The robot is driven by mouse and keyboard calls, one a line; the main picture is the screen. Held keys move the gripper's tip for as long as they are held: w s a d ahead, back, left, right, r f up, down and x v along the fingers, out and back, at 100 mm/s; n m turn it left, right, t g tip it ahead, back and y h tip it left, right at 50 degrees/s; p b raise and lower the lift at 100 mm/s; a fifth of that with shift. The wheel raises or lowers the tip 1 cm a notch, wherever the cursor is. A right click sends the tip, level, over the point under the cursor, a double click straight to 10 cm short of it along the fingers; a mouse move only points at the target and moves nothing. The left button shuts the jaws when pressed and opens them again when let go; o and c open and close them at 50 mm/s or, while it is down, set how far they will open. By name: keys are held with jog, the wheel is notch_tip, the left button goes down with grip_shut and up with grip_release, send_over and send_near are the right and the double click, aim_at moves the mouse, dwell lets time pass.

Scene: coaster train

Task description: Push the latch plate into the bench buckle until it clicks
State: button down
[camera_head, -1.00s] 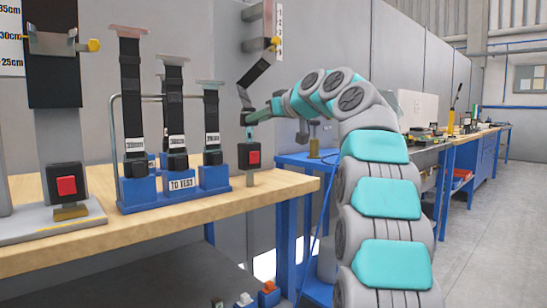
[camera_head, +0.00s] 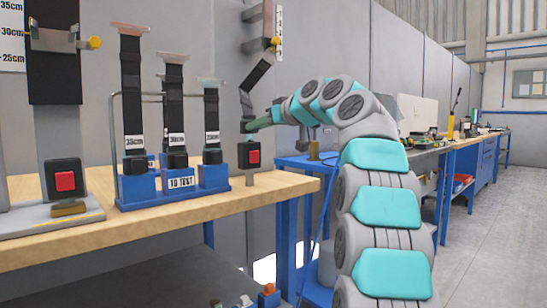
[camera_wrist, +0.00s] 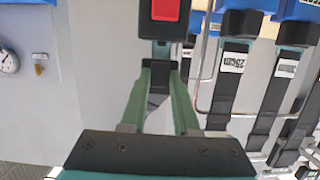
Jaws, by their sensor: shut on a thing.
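The bench buckle (camera_head: 249,155) is a black block with a red button on a short post at the bench's right end. It also shows at the top of the wrist view (camera_wrist: 165,20). A black strap (camera_head: 257,73) hangs from the wall bracket down to the latch plate. My gripper (camera_head: 250,126) is just above the buckle, shut on the latch plate (camera_wrist: 161,50). In the wrist view the green fingers close around it, and its end meets the buckle's mouth. The fingers hide most of the plate; how deep it sits I cannot tell.
A blue stand (camera_head: 180,192) labelled "TO TEST" holds several upright black straps left of the buckle. Another red-button buckle (camera_head: 65,181) stands on a grey base at the left. The wooden bench top (camera_head: 140,228) is clear in front.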

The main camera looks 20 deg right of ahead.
jog(key=shift+f+b, duration=0.95)
jog(key=shift+f, duration=0.05)
jog(key=c, duration=0.6)
grip_release()
jog(key=shift+s+r, duration=0.1)
jog(key=shift+s, duration=0.05)
jog(key=v, duration=0.7)
jog(key=shift+s+d+r+b, duration=0.1)
jog(key=shift+s+d+b, duration=0.05)
jog(key=shift+s+b, duration=0.15)
jog(key=shift+w, duration=0.1)
